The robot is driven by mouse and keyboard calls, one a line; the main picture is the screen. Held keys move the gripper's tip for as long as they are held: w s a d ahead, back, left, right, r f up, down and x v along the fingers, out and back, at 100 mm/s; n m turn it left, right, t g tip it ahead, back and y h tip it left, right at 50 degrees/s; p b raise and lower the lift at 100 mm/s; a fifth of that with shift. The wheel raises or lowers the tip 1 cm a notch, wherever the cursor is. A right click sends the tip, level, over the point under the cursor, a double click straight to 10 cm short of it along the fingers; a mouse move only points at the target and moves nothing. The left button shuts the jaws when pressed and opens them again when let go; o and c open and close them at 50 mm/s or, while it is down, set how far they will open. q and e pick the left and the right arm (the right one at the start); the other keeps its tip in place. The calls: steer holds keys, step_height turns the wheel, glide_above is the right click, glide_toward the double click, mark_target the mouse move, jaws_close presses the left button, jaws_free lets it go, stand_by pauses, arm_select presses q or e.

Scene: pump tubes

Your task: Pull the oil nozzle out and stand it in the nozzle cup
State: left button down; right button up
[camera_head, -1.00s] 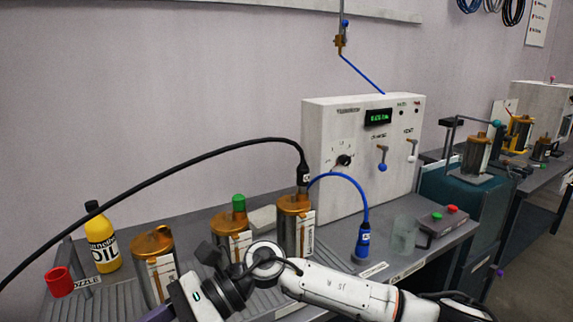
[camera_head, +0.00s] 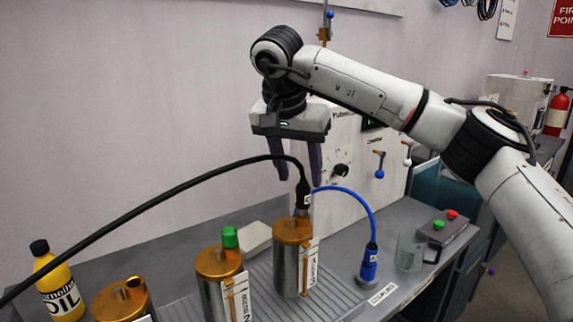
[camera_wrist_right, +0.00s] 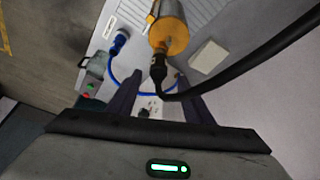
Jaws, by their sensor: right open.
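The oil nozzle (camera_head: 302,194), black with a pale label, stands upright in the top of the rear canister (camera_head: 291,255). A black hose runs from it to the left. My right gripper (camera_head: 299,178) is open, pointing down, with its dark fingers either side of the nozzle's upper end in the head view. In the right wrist view the nozzle (camera_wrist_right: 158,68) lies between the open fingers (camera_wrist_right: 160,80); I cannot tell whether they touch it. The red nozzle cup is out of view now; it showed at far left earlier. My left gripper is not in view.
A blue hose ends in a blue connector (camera_head: 369,264) on the bench. Nearby are a clear beaker (camera_head: 410,250) and a button box (camera_head: 442,228). Other canisters (camera_head: 220,265) and a yellow oil bottle (camera_head: 58,285) stand left. A white panel box (camera_head: 345,140) stands behind.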

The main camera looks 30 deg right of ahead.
mark_target(305, 200)
steer(key=x, duration=0.3)
steer(key=shift+s, duration=0.35)
steer(key=x, duration=0.5)
steer(key=shift+f, duration=0.25)
steer(key=shift+w+d+f, duration=0.1)
steer(key=shift+w+f, duration=0.1)
steer(key=shift+f, duration=0.25)
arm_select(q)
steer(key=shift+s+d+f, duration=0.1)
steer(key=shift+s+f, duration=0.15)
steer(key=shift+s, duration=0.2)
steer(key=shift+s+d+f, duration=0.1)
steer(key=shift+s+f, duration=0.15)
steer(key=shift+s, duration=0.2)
arm_select(e)
steer(key=shift+f, duration=0.1)
steer(key=c, duration=0.8)
steer(key=shift+o, duration=0.9)
jaws_close()
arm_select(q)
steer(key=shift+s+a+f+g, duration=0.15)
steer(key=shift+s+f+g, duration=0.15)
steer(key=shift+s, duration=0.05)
